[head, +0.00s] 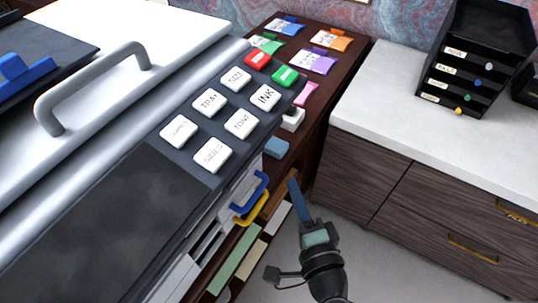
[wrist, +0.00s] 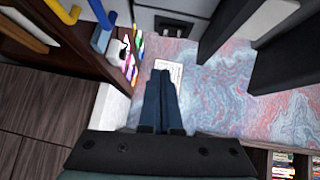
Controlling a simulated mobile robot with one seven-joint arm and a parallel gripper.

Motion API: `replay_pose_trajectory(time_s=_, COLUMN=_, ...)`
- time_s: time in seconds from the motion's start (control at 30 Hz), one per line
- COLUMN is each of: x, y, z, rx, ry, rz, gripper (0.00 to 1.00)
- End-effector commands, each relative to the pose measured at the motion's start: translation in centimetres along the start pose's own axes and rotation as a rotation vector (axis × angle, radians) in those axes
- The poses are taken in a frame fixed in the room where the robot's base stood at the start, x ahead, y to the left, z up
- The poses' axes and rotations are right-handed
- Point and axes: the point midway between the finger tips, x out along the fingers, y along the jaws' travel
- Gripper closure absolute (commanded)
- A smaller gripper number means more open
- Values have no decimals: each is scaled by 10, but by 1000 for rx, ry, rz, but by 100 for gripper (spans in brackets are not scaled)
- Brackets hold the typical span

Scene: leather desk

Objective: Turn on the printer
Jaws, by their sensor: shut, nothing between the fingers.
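The printer (head: 110,110) is a large silver-grey machine filling the left of the head view, with a curved handle on top. Its dark sloping panel carries a red button (head: 257,61), a green button (head: 285,76) and several white labelled buttons; TRAY (head: 209,102) and INK (head: 265,96) are readable. A dark blank screen (head: 105,225) lies below them. My gripper (head: 293,184) is shut and empty, to the right of the printer and apart from the buttons. In the wrist view its blue fingers (wrist: 160,75) are together.
A dark wooden desk (head: 345,62) beside the printer holds coloured packets and a light block. Blue and yellow handles (head: 250,205) and folders lie near my gripper. A white-topped cabinet (head: 420,125) with a black drawer unit (head: 465,75) stands right.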

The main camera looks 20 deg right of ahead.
Motion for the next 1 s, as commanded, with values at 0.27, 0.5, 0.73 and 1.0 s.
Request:
replay_pose_trajectory(time_s=0.27, x=54, y=-3, z=0, rx=0, ry=0, rz=-2, gripper=100)
replay_pose_trajectory(time_s=0.5, x=84, y=-2, z=18, rx=-1, ry=-2, rz=1, gripper=100)
replay_pose_trajectory(time_s=0.73, x=94, y=-1, z=28, rx=-1, ry=1, rz=0, gripper=100)
replay_pose_trajectory(time_s=1.0, x=94, y=0, z=28, rx=-1, ry=2, rz=0, gripper=100)
